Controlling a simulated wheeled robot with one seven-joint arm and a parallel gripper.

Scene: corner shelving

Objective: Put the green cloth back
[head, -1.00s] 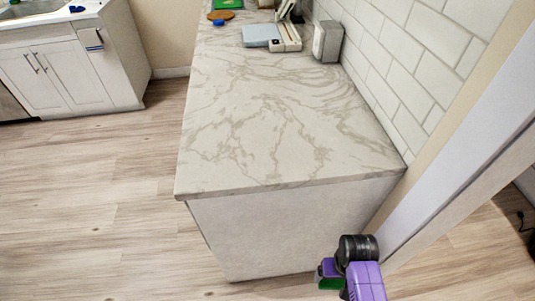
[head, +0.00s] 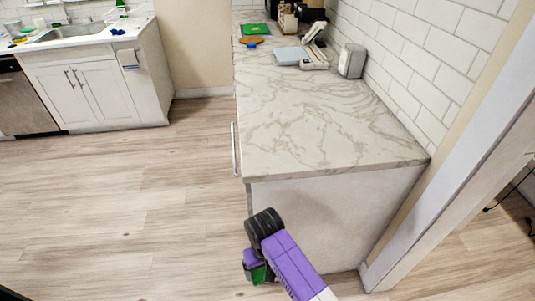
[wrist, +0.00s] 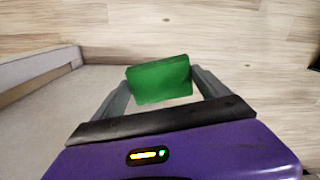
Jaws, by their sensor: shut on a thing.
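The green cloth (wrist: 160,80) is a small green block-like piece between the two fingers of my gripper (wrist: 162,88) in the wrist view. My gripper is shut on it and holds it above the wood floor. In the head view my gripper (head: 258,272) is low in front of the near end of the marble counter, and a bit of the green cloth (head: 259,274) shows beside the purple housing. The rest of the cloth is hidden there by my arm.
The marble counter (head: 310,125) is bare at its near end. At its far end are a green board (head: 255,29), a blue item (head: 290,56) and a grey box (head: 351,60). A sink cabinet (head: 95,85) stands at left. A white wall edge (head: 460,165) is at right. Floor between is clear.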

